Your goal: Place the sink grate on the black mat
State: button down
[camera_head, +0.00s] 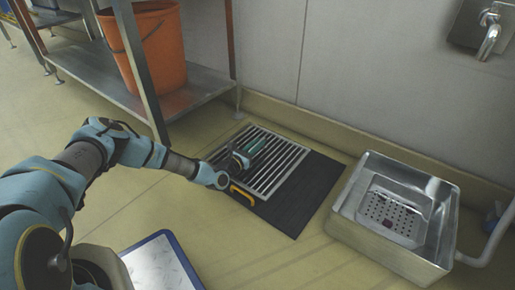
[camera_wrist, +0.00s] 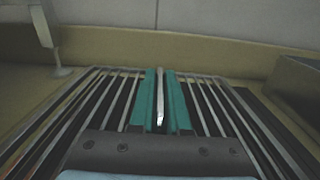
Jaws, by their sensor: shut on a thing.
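The sink grate (camera_head: 284,167), a square frame of parallel metal bars, lies flat over the far left part of the black mat (camera_head: 305,205). The mat's right and near parts are bare. I cannot tell whether the grate touches the mat or hangs just above it. My gripper (camera_head: 254,147) reaches over the grate from the left. In the wrist view, its teal fingers (camera_wrist: 161,100) are shut on a bar of the grate (camera_wrist: 216,105), with bars spreading to both sides.
A metal basin (camera_head: 440,235) with a perforated bottom stands right of the mat. A metal shelf (camera_head: 205,85) with an orange bucket (camera_head: 150,50) stands at the back left. The wall is close behind the mat. A blue-edged tray (camera_head: 185,258) lies at the near edge.

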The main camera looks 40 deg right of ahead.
jog(key=shift+r, duration=0.2)
jog(key=shift+f, duration=0.3)
jog(key=shift+f, duration=0.35)
jog(key=c, duration=0.9)
grip_release()
jog(key=shift+r, duration=0.1)
